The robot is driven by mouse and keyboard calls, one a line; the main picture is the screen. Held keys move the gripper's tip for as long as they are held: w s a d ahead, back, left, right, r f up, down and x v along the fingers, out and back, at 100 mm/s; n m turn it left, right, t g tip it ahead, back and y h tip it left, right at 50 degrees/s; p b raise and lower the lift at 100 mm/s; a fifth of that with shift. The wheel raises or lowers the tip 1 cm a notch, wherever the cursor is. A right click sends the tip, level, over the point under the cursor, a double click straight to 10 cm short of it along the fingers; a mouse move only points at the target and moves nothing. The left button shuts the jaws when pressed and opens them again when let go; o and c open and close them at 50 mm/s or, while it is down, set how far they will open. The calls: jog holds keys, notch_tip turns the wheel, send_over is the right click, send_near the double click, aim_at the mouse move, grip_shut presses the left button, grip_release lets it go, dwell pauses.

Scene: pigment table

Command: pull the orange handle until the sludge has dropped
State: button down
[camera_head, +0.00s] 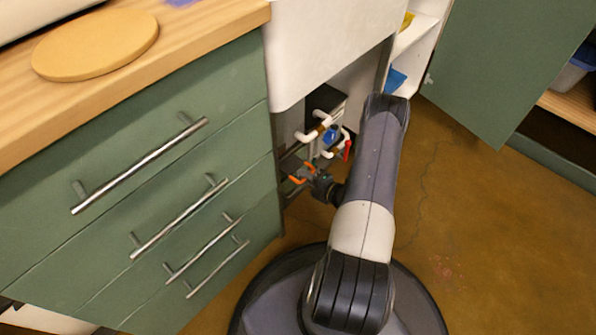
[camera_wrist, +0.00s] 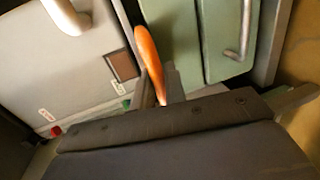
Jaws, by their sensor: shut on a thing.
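The orange handle (camera_head: 297,180) is in the open space under the white sink in the head view. My gripper (camera_head: 304,174) is at the handle, with orange showing on either side of the dark jaws. In the wrist view the handle (camera_wrist: 150,62) is a long orange lever standing up past the dark gripper body. My gripper is shut on it; the contact itself is mostly hidden behind the gripper body. No sludge shows in either view.
White pipes (camera_head: 315,128) and a red lever (camera_head: 347,150) are close beside my gripper. Green drawers (camera_head: 190,205) with metal pulls stand to the left. An open green door (camera_head: 505,65) stands at the right. The brown floor (camera_head: 450,210) is clear right of my arm.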

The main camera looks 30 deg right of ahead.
jog(key=shift+f+v, duration=0.25)
jog(key=shift+v, duration=0.85)
jog(key=c, duration=1.6)
grip_release()
jog(key=shift+o, duration=0.2)
jog(key=shift+s, duration=0.1)
jog(key=p+v, duration=0.3)
jog(key=v, duration=0.7)
jog(key=shift+s, duration=0.3)
jog(key=shift+d, duration=0.1)
jog(key=b+x, duration=0.3)
jog(key=x, duration=0.8)
jog(key=shift+w, duration=0.45)
